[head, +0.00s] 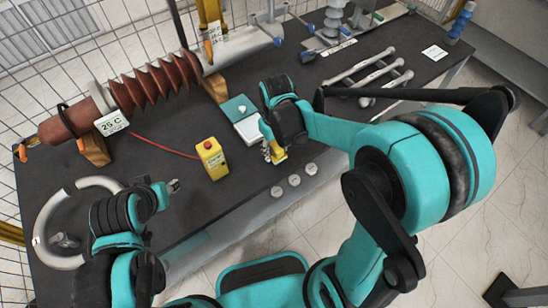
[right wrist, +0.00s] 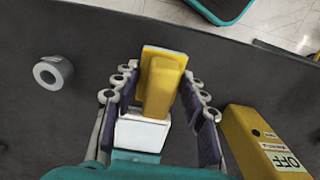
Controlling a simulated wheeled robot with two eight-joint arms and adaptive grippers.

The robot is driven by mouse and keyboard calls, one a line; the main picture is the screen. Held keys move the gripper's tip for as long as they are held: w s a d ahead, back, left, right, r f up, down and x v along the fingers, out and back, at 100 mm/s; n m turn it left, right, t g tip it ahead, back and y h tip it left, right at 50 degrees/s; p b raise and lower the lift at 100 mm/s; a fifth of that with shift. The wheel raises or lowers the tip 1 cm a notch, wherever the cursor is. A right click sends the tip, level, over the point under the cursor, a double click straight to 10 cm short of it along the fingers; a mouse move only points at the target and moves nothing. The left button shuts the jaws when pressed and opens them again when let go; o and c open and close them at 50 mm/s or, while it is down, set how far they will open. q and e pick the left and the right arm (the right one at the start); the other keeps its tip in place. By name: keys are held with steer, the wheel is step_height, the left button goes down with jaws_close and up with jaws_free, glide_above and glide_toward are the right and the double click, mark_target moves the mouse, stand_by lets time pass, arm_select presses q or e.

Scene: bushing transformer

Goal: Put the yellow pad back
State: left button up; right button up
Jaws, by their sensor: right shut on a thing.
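The yellow pad (head: 280,154) is between the fingers of my right gripper (head: 272,151), near the table's front edge. In the right wrist view the yellow pad (right wrist: 162,86) shows a flat plate with a narrower block on it, and the gripper (right wrist: 165,100) has a finger on each side of it, shut on it. I cannot tell if the pad touches the table. A white and teal box (head: 242,117) lies just behind it; its white part (right wrist: 142,132) shows below the pad in the wrist view. My left gripper (head: 173,186) is over the table's left part, apart from everything; its opening is unclear.
A yellow box with a red button (head: 211,158) stands left of the right gripper; its OFF label shows in the wrist view (right wrist: 262,145). A brown ribbed bushing (head: 155,85) lies behind. Small grey rings (head: 294,180) sit at the front edge, and metal bars (head: 375,70) lie right.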

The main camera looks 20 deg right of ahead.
mark_target(274, 156)
steer(key=shift+w+a+f, duration=0.15)
steer(key=shift+w+f, duration=0.15)
steer(key=shift+f, duration=0.1)
steer(key=shift+f+b, duration=0.95)
steer(key=shift+f, duration=0.85)
steer(key=o, duration=1.1)
steer(key=shift+f, duration=0.15)
